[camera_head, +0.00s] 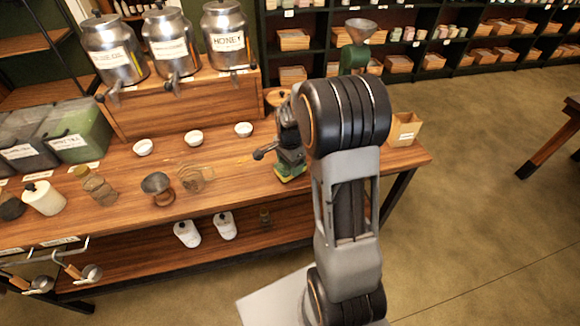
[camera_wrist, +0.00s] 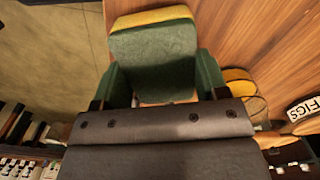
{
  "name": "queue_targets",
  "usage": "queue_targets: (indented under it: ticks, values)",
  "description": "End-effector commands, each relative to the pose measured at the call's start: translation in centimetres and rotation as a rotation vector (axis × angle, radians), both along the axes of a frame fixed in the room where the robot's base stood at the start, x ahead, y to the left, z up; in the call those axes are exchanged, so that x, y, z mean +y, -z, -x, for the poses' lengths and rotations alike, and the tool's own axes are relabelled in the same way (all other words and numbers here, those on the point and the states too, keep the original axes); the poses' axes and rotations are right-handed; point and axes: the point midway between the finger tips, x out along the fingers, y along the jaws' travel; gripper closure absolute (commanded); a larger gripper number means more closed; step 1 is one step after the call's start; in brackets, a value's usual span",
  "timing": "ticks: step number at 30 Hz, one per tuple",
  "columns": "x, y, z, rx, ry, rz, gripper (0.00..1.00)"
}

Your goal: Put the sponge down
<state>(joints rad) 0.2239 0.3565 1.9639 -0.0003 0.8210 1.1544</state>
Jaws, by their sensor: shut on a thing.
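The sponge (camera_wrist: 153,58) is green with a yellow layer along its far edge. In the wrist view it sits between the two green fingers of my gripper (camera_wrist: 160,85), which is shut on it. In the head view the sponge shows as a small yellow and green patch (camera_head: 290,174) under my gripper (camera_head: 290,158), over the right part of the wooden table (camera_head: 230,185). I cannot tell whether the sponge touches the tabletop. My arm hides part of the table there.
Small white bowls (camera_head: 193,138) stand behind, before the metal dispensers (camera_head: 171,45). Glass jars (camera_head: 192,178) and a metal cup (camera_head: 157,186) are to the left. A small open box (camera_head: 404,129) stands at the right end. Some tabletop left of my gripper is bare.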

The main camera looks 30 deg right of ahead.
Motion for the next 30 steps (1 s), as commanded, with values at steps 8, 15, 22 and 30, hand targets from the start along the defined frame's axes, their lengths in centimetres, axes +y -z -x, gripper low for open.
queue_targets:
  ticks: [8,15,22,30]
  values:
    - [0.0,1.8,0.0,-0.001,0.0,0.001,0.59]
    - [0.0,2.1,0.0,0.0,0.0,0.0,0.59]
    - [0.0,2.1,0.0,0.0,0.0,0.0,0.16]
    - [0.0,2.1,0.0,0.0,0.0,0.0,0.07]
